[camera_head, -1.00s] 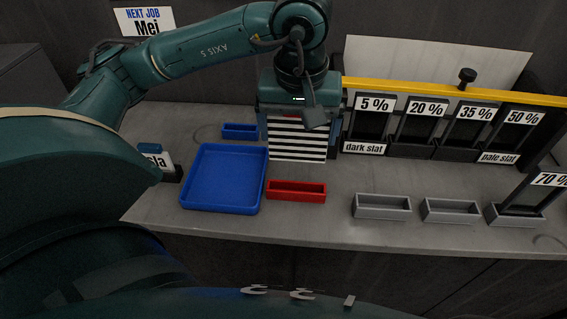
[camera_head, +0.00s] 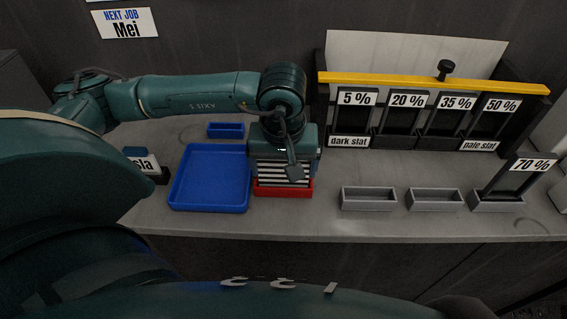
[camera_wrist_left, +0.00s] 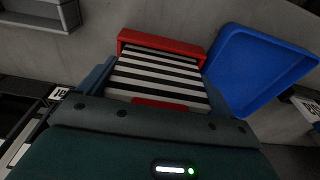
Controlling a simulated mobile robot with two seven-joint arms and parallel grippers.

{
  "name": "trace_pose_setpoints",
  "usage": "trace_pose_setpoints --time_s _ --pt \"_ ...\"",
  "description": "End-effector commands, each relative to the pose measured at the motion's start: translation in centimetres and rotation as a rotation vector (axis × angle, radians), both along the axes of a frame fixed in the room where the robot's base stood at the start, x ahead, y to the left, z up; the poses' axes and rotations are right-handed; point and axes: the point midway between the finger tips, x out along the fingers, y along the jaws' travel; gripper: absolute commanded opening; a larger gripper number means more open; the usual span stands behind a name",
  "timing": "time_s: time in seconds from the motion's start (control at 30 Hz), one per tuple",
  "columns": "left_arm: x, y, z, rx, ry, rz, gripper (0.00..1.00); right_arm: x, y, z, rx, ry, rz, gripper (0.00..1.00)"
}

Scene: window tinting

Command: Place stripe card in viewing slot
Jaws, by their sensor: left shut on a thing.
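The stripe card, with black and white horizontal bands (camera_head: 272,175), is held upright in my left gripper (camera_head: 284,157). Its lower end is at the red slot tray (camera_head: 284,190), which also shows in the left wrist view (camera_wrist_left: 160,42) beyond the card's far end. I cannot tell whether the card's edge is inside the tray or just above it. In the left wrist view the card (camera_wrist_left: 158,72) lies between the two blue-grey fingers, with a red patch near the palm. My right gripper is not in view.
A blue tray (camera_head: 210,200) stands close left of the red one, with a small blue bin (camera_head: 226,130) behind. Grey empty trays (camera_head: 382,200) (camera_head: 434,201) stand to the right. The slat rack with a yellow bar (camera_head: 400,81) is at the back right.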

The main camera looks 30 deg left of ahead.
Motion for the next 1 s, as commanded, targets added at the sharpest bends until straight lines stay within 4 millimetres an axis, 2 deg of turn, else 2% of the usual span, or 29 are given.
trace_pose_setpoints --time_s 0.13,0.17,0.27,0.47,0.6,0.63,1.0 --pt "0.0 0.0 -0.6 0.001 -0.001 0.0 0.69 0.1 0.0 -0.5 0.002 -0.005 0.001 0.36" --pt "0.0 0.0 -0.3 0.001 -0.001 0.0 0.93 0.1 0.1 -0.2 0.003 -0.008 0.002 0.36" --pt "0.0 0.0 -0.3 0.0 0.0 0.0 1.0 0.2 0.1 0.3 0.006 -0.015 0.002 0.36" --pt "0.0 0.0 -0.2 0.0 0.0 0.0 1.0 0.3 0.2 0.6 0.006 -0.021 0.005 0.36" --pt "0.0 0.0 0.5 -0.001 -0.001 0.0 1.0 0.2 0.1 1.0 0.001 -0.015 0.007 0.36" --pt "0.0 -0.1 0.7 -0.001 -0.003 0.0 1.0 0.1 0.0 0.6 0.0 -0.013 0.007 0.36" --pt "-0.9 -0.7 8.3 -0.001 -0.006 -0.002 1.0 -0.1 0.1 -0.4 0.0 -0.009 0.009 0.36"
